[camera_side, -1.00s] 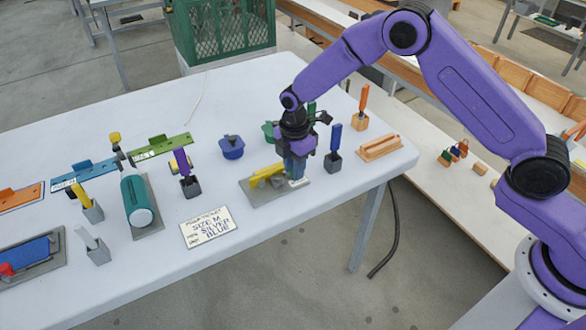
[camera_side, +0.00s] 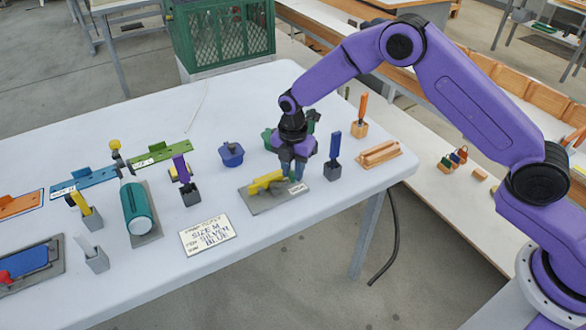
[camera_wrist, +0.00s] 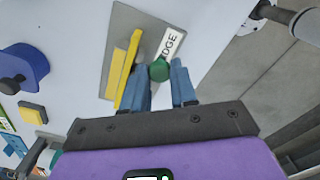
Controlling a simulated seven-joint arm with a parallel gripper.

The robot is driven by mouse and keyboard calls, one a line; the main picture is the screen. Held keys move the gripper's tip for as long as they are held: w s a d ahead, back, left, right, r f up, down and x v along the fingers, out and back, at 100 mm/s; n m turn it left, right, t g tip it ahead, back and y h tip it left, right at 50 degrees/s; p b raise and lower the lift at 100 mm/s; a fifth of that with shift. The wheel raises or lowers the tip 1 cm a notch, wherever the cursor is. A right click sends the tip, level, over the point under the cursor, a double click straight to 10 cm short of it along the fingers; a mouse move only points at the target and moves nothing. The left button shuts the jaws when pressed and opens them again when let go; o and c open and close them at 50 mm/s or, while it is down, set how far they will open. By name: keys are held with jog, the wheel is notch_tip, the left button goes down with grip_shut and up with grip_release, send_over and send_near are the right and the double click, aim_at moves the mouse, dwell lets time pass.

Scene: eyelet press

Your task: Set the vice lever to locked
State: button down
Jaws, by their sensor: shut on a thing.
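A grey plate (camera_side: 262,203) carries yellow bars (camera_side: 266,182) and a white label (camera_side: 298,190). The wrist view shows the label (camera_wrist: 168,45) ending in "DGE", beside the yellow bars (camera_wrist: 129,68). My gripper (camera_side: 296,174) is over the right end of this fixture. In the wrist view my gripper (camera_wrist: 164,88) has its blue fingers on both sides of a round green knob (camera_wrist: 159,70) and is shut on it. The knob sits close to the label and the bars. What is under the knob is hidden. I cannot tell which part is the vice lever or its setting.
A blue-handled tool (camera_side: 334,147) stands right of my gripper, with a wooden block (camera_side: 380,153) further right. A blue pot (camera_side: 231,153) stands to the left. A written card (camera_side: 207,235) lies in front.

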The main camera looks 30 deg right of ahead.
aim_at(293, 174)
jog(key=c, duration=0.9)
grip_release()
jog(key=shift+r, duration=0.1)
notch_tip(293, 174, up, 17)
jog(key=shift+r, duration=0.15)
jog(key=shift+s, duration=0.1)
jog(key=s+d+r+m, duration=0.2)
jog(key=s+m, duration=0.1)
jog(key=s, duration=0.6)
jog(key=s+d+r+m, duration=0.1)
jog(key=s+r+m, duration=0.15)
jog(key=s, duration=0.55)
jog(key=s+d+f+m, duration=0.1)
jog(key=s+d+m, duration=0.1)
jog(key=s+d, duration=0.2)
jog(key=s+d+f+m, duration=0.1)
jog(key=s+d, duration=0.3)
jog(key=s, duration=0.6)
jog(key=s+d+f+m, duration=0.1)
jog(key=s+d+m, duration=0.2)
jog(key=s+d, duration=0.2)
jog(key=shift+s+d+f+m, duration=0.1)
jog(key=shift+s+f+m, duration=0.15)
jog(key=shift+s, duration=0.7)
